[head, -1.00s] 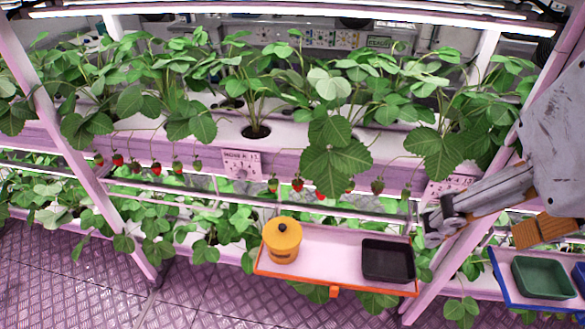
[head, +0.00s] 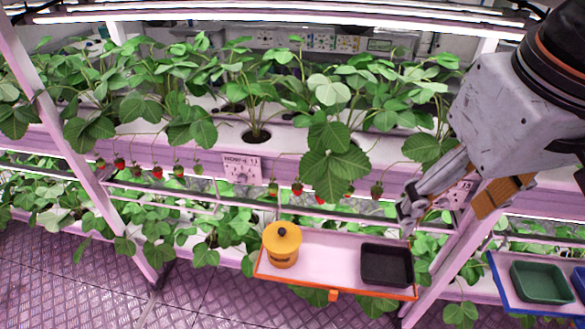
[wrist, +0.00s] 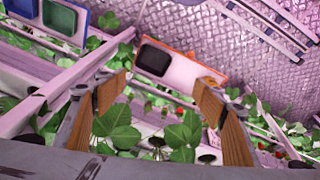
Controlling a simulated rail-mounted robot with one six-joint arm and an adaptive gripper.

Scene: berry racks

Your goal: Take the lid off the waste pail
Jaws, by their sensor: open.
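The yellow-orange waste pail (head: 283,260) stands upright at the left end of a pink-white tray with an orange rim (head: 335,291). Its yellow lid (head: 282,241) with a small dark knob sits on top. My gripper (head: 445,207) is open and empty, to the right of the pail and above the right end of the tray, apart from both. In the wrist view, the tray (wrist: 180,68) shows beyond my open fingers (wrist: 160,84).
A black bin (head: 387,264) sits at the tray's right end. A blue-rimmed tray with a green bin (head: 541,283) lies farther right. A slanted pink post (head: 446,262) stands between the trays. Strawberry plants and hanging berries (head: 297,189) crowd the rack behind and above.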

